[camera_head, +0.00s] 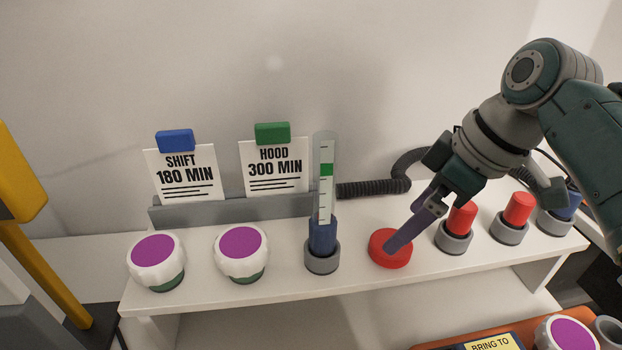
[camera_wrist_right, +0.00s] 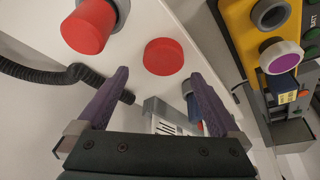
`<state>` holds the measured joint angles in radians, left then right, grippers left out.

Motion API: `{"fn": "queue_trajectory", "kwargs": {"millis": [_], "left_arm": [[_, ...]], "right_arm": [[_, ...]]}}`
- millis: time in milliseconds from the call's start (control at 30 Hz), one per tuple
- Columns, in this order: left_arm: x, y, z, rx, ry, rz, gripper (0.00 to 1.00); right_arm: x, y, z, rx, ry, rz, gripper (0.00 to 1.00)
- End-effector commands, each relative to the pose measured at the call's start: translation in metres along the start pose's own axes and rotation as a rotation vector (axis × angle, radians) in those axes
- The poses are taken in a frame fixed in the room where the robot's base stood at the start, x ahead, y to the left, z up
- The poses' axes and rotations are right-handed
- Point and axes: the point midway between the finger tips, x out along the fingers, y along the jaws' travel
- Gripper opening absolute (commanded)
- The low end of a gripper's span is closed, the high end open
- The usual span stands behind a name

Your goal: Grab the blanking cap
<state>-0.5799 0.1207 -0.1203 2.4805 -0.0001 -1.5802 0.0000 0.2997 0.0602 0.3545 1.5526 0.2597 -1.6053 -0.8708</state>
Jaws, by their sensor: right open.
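The blanking cap, which I take to be the flat round red disc (camera_head: 390,248), lies on the white shelf between the blue socketed tube and the red plugs. It also shows in the right wrist view (camera_wrist_right: 164,56), just beyond and between the fingertips. My right gripper (camera_head: 408,232) is over the disc with its purple fingers pointing down at it; one finger covers part of the disc in the head view. In the wrist view the right gripper (camera_wrist_right: 159,74) is open with nothing between its fingers. My left gripper is not in view.
Red plugs (camera_head: 462,217) (camera_head: 518,207) stand in grey sockets close right of the disc. A clear graduated tube (camera_head: 324,180) stands upright to its left, then two white-and-purple canisters (camera_head: 241,254) (camera_head: 156,262). A black corrugated hose (camera_head: 375,187) runs behind. A yellow unit (camera_wrist_right: 244,40) shows in the wrist view.

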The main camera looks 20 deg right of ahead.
Motion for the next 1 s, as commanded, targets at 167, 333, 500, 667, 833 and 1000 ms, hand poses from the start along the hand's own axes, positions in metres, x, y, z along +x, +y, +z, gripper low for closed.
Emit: {"fn": "queue_trajectory", "kwargs": {"millis": [167,333,500,667,833,1000], "left_arm": [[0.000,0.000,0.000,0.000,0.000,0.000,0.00],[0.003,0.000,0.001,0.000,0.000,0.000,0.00],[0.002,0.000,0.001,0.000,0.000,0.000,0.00],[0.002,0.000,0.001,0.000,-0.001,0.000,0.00],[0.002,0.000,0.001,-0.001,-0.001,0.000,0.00],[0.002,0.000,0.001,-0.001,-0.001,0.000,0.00]], "right_arm": [[0.029,-0.006,0.008,0.002,-0.001,-0.004,1.00],[0.044,-0.005,0.008,0.002,0.000,-0.001,1.00],[0.045,-0.005,0.008,0.001,-0.001,0.000,1.00],[0.044,-0.005,0.008,0.002,-0.001,0.000,0.89],[0.044,-0.005,0.008,0.002,-0.001,0.000,0.70],[0.044,-0.005,0.008,0.002,-0.002,0.000,0.51]]}}
